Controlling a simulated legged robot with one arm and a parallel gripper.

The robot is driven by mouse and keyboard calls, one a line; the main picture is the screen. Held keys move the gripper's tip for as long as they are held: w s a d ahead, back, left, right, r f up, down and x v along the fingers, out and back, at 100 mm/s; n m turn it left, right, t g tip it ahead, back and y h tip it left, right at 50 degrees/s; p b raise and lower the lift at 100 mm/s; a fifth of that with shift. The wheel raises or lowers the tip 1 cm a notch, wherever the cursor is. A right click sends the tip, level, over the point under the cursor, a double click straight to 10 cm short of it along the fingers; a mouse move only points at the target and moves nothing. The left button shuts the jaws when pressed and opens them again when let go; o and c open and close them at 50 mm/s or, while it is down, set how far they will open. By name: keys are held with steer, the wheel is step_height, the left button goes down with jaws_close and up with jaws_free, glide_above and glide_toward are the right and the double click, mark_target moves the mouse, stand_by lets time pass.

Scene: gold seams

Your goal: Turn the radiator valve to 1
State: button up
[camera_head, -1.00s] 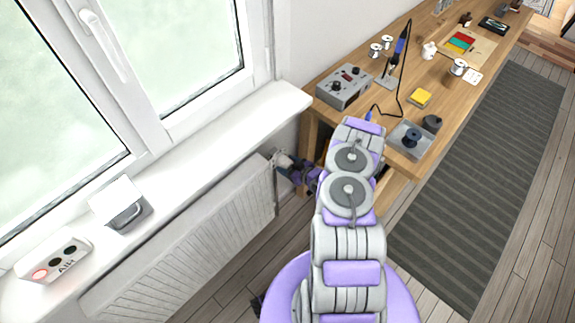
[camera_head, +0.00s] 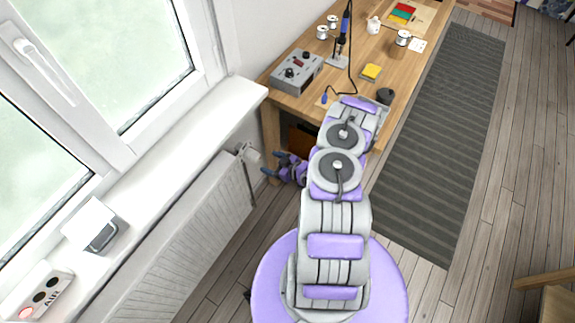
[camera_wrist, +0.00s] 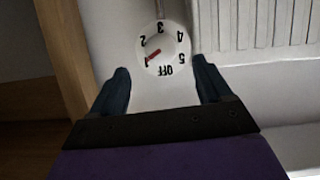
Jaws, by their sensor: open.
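The white radiator valve (camera_wrist: 165,85) shows its dial face in the wrist view, with the marks 1 to 5 and OFF. Its red pointer (camera_wrist: 153,54) points at the mark 1, at the lower left of the dial. My gripper (camera_wrist: 161,65) is open, with one dark finger on each side of the valve in that picture. In the head view the valve (camera_head: 253,157) sits at the radiator's far end. There my gripper (camera_head: 270,165) is to the right of the valve, with a small gap between them.
The white radiator (camera_head: 185,235) runs under the window sill (camera_head: 170,150). A wooden workbench (camera_head: 285,105) with soldering gear stands just beyond my gripper. A striped rug (camera_head: 440,150) and bare floor lie to the right. A wooden piece (camera_head: 545,280) shows at lower right.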

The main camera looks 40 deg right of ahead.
steer(key=p+v, duration=0.1)
steer(key=v, duration=0.7)
steer(key=shift+p, duration=0.4)
steer(key=w+d+r+n+g+h, duration=0.1)
steer(key=w+d+r+g+h, duration=0.25)
steer(key=w+r+g, duration=0.55)
steer(key=s+a+r+m+h, duration=0.1)
steer(key=s+a+r, duration=0.2)
steer(key=r, duration=0.6)
steer(key=s+a+r+m+h, duration=0.1)
steer(key=s+a+r+h, duration=0.15)
steer(key=r, duration=0.65)
steer(key=s+a+r+m+g+y, duration=0.1)
steer(key=s+a+r+g, duration=0.1)
steer(key=s+a+r, duration=0.3)
steer(key=s+a+r+m+g, duration=0.1)
steer(key=s+a+r, duration=0.5)
steer(key=s, duration=0.8)
steer(key=s+a+r+m+g+y, duration=0.1)
steer(key=s+a+r+g, duration=0.1)
steer(key=s+a+r, duration=0.4)
steer(key=s+a, duration=0.2)
steer(key=s, duration=0.1)
steer(key=shift+s+a+g+y, duration=0.2)
steer(key=shift+a+g+y, duration=0.1)
steer(key=shift+a, duration=0.05)
